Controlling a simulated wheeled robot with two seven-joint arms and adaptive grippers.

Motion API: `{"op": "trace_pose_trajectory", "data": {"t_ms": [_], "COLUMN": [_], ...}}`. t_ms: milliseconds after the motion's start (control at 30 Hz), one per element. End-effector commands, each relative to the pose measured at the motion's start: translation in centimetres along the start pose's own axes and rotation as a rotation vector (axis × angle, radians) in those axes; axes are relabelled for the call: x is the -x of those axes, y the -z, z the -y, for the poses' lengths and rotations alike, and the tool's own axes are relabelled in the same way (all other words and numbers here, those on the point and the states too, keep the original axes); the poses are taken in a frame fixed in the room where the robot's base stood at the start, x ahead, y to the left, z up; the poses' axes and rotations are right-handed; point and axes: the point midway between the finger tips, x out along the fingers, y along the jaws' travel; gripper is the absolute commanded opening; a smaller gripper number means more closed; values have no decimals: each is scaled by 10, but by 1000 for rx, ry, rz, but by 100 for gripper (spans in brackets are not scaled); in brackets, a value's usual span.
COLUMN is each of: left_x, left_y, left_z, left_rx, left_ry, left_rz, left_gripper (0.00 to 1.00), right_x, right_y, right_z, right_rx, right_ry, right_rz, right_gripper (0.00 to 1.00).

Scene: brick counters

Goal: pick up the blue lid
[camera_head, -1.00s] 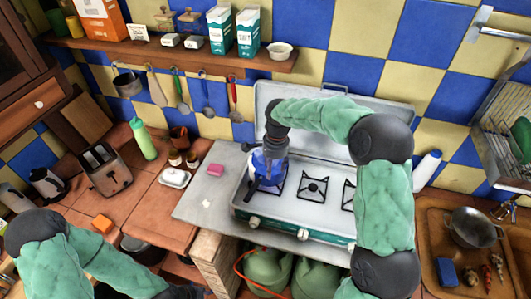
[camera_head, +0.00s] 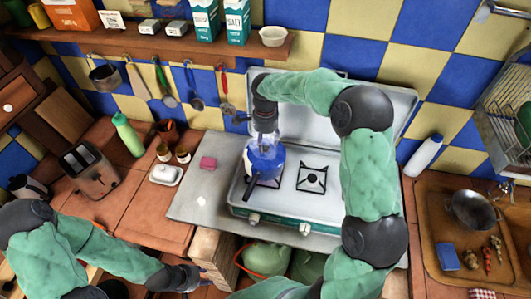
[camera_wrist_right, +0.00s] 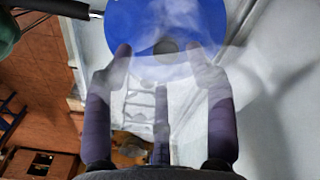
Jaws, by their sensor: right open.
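The blue lid (camera_wrist_right: 150,25) shows at the top of the right wrist view, with a dark round knob in its middle and steam over it. In the head view the lid (camera_head: 265,150) sits on a blue pot (camera_head: 263,166) with a dark handle, on the left burner of the stove. My right gripper (camera_wrist_right: 162,55) is open and empty; its fingers appear on either side of the knob, apart from it. In the head view my right gripper (camera_head: 265,137) points down just above the lid and partly hides it. My left gripper (camera_head: 205,280) is low at the counter front, its fingers unclear.
The stove's raised cover (camera_head: 325,110) stands behind the pot. A pink sponge (camera_head: 208,163) lies on the grey slab left of the stove. A butter dish (camera_head: 166,175), toaster (camera_head: 90,170) and green bottle (camera_head: 128,135) stand further left. A second burner (camera_head: 312,180) is free.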

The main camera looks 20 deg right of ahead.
Motion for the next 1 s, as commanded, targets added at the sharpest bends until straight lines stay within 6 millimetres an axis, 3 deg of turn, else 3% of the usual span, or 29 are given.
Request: {"op": "trace_pose_trajectory", "data": {"t_ms": [233, 567, 800, 1000], "left_x": [2, 2, 2, 2], "left_y": [0, 0, 0, 0], "left_z": [-1, -1, -1, -1], "left_rx": [0, 0, 0, 0], "left_ry": [0, 0, 0, 0], "left_rz": [0, 0, 0, 0], "left_gripper": [40, 40, 40, 40], "right_x": [-34, -42, -42, -41], "right_y": [4, 4, 4, 4], "right_z": [4, 5, 5, 5], "right_rx": [1, 1, 1, 1], "right_ry": [-3, -1, -1, 0], "right_rz": [1, 0, 0, 0], "right_gripper": [56, 56, 0, 0]}}
